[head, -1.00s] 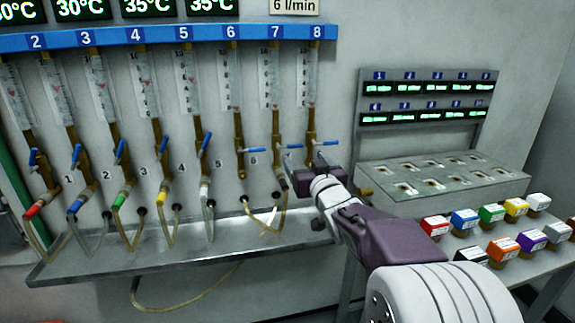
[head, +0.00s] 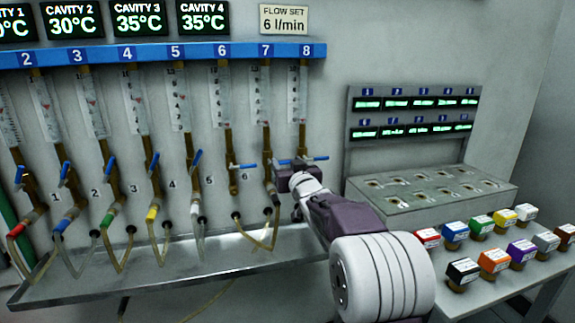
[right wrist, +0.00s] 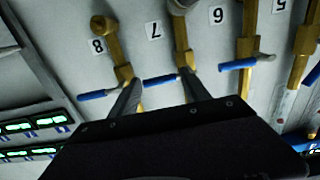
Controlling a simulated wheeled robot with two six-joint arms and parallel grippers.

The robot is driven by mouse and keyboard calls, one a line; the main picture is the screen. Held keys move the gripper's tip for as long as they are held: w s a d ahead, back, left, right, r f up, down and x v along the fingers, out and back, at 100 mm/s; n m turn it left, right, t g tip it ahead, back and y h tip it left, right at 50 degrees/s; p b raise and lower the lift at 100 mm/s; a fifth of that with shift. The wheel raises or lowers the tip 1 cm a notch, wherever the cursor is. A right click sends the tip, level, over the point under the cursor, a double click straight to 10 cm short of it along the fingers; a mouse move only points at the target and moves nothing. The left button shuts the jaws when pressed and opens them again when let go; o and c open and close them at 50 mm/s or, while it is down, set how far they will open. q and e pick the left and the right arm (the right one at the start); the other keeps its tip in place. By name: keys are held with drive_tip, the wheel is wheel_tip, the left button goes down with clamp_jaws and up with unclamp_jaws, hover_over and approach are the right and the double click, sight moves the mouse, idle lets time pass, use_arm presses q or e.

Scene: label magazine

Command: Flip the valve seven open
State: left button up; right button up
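Valve seven sits on the brass pipe under flow tube 7, and its blue handle (head: 284,161) points sideways to the right. In the right wrist view, which is upside down, this blue handle (right wrist: 160,80) lies across the gap between my right gripper's fingers. My right gripper (right wrist: 158,82) is open, one finger on each side of the handle; contact is not clear. In the head view the right gripper (head: 287,175) is just below the handle, partly hiding the lower pipe. My left gripper is not in view.
Valve eight's handle (right wrist: 98,95) is close beside one finger. Valve six's handle (head: 245,166) is also sideways; the handles further left stand along their pipes. A metal drip tray (head: 190,264) runs below. Coloured-cap bottles (head: 492,260) stand on the right bench.

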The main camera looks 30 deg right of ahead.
clamp_jaws()
